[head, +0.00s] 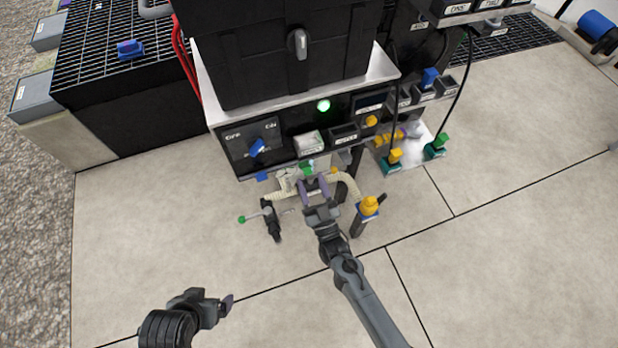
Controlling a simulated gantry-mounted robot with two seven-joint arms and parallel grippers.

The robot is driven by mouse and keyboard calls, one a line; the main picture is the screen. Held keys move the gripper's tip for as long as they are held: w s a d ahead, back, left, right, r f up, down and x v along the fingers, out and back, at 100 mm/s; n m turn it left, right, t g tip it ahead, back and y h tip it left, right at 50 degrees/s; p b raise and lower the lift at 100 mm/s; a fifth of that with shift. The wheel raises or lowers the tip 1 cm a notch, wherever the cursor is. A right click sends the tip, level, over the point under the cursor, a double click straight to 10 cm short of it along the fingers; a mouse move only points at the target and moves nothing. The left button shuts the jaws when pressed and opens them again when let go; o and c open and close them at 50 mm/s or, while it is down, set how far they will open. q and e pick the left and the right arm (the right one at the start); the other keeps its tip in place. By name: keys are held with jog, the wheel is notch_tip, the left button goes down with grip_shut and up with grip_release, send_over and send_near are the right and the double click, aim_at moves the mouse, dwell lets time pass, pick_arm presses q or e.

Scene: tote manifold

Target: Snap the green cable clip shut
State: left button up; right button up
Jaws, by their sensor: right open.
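A small green part (308,168), which looks like the green cable clip, sits at the lower front of the black manifold panel. It is too small to tell whether it is open or shut. My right gripper (313,183) is open, its purple fingertips pointing at the panel, just below the green part; I cannot tell whether they touch it. A pale hose (345,182) runs beside the fingers. My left gripper (225,304) is low on the left over the floor, well away from the panel, and its jaw gap is not clear.
A green-knobbed lever (242,219) stands left of my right gripper and a yellow-topped post (369,206) stands right of it. Cables hang at right. The front floor is clear.

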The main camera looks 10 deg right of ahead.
aim_at(306, 170)
jog(key=shift+b+x, duration=0.3)
jog(key=shift+x, duration=0.9)
